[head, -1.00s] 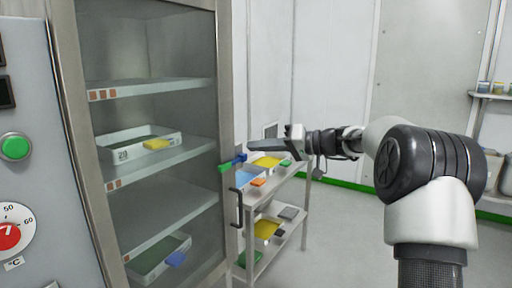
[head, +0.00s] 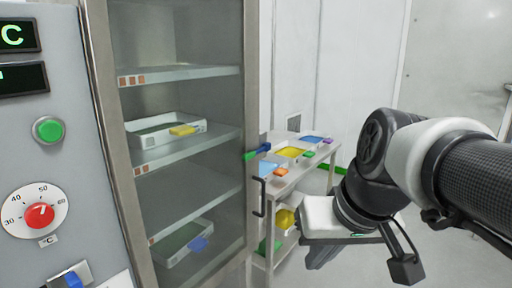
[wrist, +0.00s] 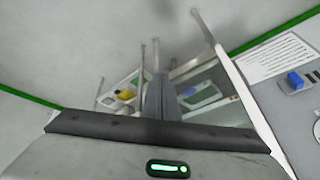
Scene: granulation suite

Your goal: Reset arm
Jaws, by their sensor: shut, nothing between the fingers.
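My gripper (head: 318,258) hangs low in the middle right of the head view, in front of the trolley. My arm comes in from the right edge, bent, with the wrist pointing down and to the left. In the wrist view the fingers (wrist: 161,88) are together, with nothing between them. The gripper looks apart from the trolley and the cabinet. Its far side is hidden.
A glass-doored cabinet (head: 250,90) with a black handle (head: 259,197) stands left; trays lie on its shelves. A control panel (head: 50,130) is at far left. A metal trolley (head: 268,205) with coloured trays stands behind my gripper. The floor at right looks clear.

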